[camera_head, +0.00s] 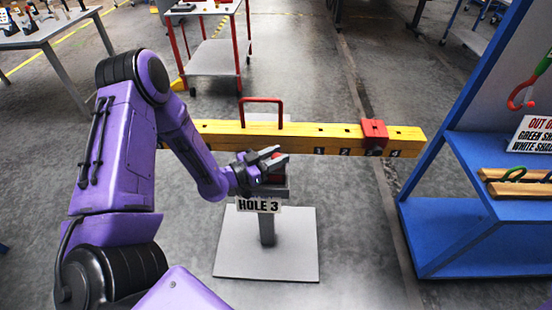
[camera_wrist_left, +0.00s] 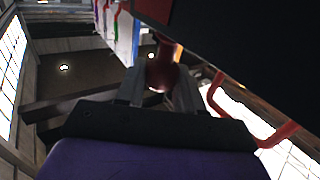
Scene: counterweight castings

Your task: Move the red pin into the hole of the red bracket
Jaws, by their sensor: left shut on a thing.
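My left gripper (camera_head: 272,160) is in front of the yellow beam, just above the HOLE 3 sign. It is shut on a red pin (camera_head: 277,176), mostly hidden by the fingers in the head view. In the left wrist view the round red end of the pin (camera_wrist_left: 163,73) sits between the fingers (camera_wrist_left: 160,92). The red bracket (camera_head: 373,131) sits around the yellow beam (camera_head: 222,133) toward its right end, between the painted numbers 2 and 4. It is well to the right of the gripper. Its hole cannot be made out clearly. My right gripper is not in view.
A post with the HOLE 3 sign (camera_head: 258,205) stands on a pale base plate (camera_head: 290,250) below the beam. A blue rack (camera_head: 440,235) stands at the right. A red-legged cart (camera_head: 215,55) is behind.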

